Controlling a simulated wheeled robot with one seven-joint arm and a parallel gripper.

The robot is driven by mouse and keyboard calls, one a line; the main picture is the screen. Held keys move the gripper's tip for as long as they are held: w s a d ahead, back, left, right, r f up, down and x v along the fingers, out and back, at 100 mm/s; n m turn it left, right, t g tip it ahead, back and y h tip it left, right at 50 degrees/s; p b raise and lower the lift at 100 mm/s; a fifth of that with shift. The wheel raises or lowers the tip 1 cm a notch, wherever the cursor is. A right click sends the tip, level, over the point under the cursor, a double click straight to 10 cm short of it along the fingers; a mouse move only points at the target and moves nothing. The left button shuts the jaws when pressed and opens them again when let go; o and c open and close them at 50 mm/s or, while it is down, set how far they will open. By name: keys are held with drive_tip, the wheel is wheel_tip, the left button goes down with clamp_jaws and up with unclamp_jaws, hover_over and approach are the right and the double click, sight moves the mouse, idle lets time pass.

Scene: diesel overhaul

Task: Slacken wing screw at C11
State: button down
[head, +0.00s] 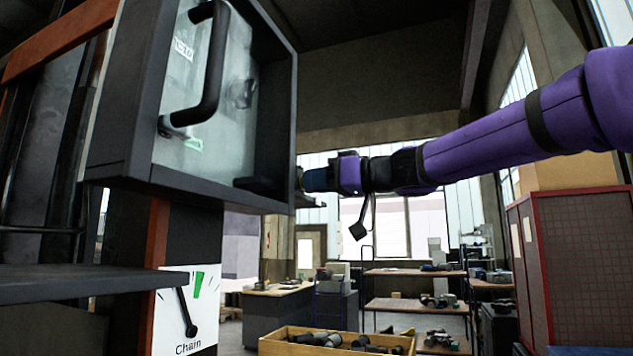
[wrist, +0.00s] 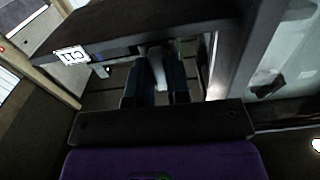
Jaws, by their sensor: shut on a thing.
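In the wrist view, my gripper (wrist: 157,90) has its two dark fingers shut on a pale, narrow thing (wrist: 158,72), which I take to be the wing screw. Its wings and most of its shape are hidden between the fingers and in shadow. A white label reading C11 (wrist: 72,55) is on the dark frame just left of the fingers. In the head view, my gripper (head: 304,180) reaches from the right to the outer right side of a dark-framed box (head: 125,140). The screw cannot be made out there.
The box has a pale panel with a black handle (head: 213,75) at its front. Below it is a dial card (head: 188,310) with a black pointer and a green mark. A wooden crate of dark parts (head: 335,341), benches and a red-edged mesh cabinet (head: 585,260) stand beyond.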

drive_tip(key=shift+n, duration=0.8)
drive_tip(key=n, duration=0.2)
drive_tip(key=shift+n, duration=0.4)
drive_tip(key=c, duration=0.9)
unclamp_jaws()
drive_tip(key=shift+c, duration=0.2)
drive_tip(key=shift+d, duration=0.15)
drive_tip(key=v, duration=0.4)
drive_tip(key=shift+s+d, duration=0.1)
